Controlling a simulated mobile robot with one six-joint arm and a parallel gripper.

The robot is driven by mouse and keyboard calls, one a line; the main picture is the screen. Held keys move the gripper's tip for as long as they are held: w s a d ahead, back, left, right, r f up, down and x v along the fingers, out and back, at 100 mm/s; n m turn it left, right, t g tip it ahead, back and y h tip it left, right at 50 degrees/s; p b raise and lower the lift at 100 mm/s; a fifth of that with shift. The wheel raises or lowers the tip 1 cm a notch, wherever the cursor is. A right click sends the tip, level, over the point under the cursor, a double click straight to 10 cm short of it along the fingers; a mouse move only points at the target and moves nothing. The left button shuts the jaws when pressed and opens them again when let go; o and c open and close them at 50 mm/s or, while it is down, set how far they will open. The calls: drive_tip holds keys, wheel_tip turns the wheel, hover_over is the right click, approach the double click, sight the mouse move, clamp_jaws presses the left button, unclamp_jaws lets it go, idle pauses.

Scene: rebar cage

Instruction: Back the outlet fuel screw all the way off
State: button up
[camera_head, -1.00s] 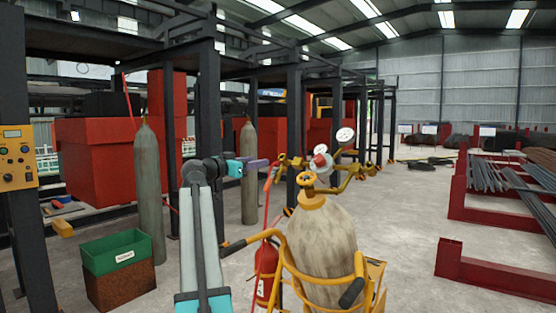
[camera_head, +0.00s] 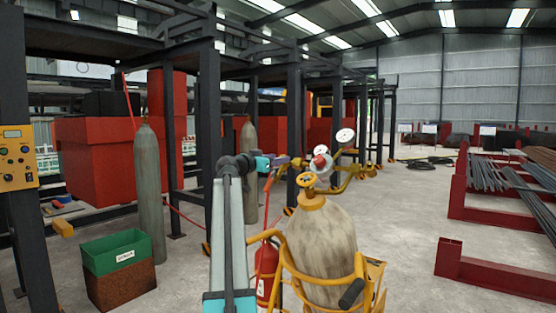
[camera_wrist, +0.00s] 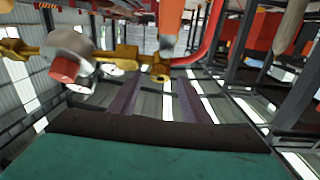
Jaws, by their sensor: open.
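The gas cylinder (camera_head: 322,240) stands upright in a yellow cart, with a brass regulator (camera_head: 345,178), two white gauges and a red knob (camera_head: 321,162) on top. In the wrist view the red knob (camera_wrist: 66,70) is at the left. A brass outlet fitting (camera_wrist: 160,71), probably the outlet fuel screw, shows end-on beyond my fingers; an orange-red hose part is above it. My gripper (camera_head: 286,160) is at the left end of the regulator's outlet. Its purple fingers (camera_wrist: 160,84) are open, one on each side of the fitting in the picture. I cannot tell whether they touch it.
A red hose (camera_head: 267,197) hangs beside my gripper. A red extinguisher (camera_head: 266,268) stands left of the cart's yellow frame (camera_head: 284,262). A grey cylinder (camera_head: 148,190) and a green bin (camera_head: 117,251) are at left. Floor at right is clear up to red racks (camera_head: 492,270).

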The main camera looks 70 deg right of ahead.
drive_tip(key=shift+s+d, duration=0.2)
drive_tip(key=shift+d, duration=0.3)
drive_tip(key=c, duration=1)
drive_tip(key=shift+c, duration=0.2)
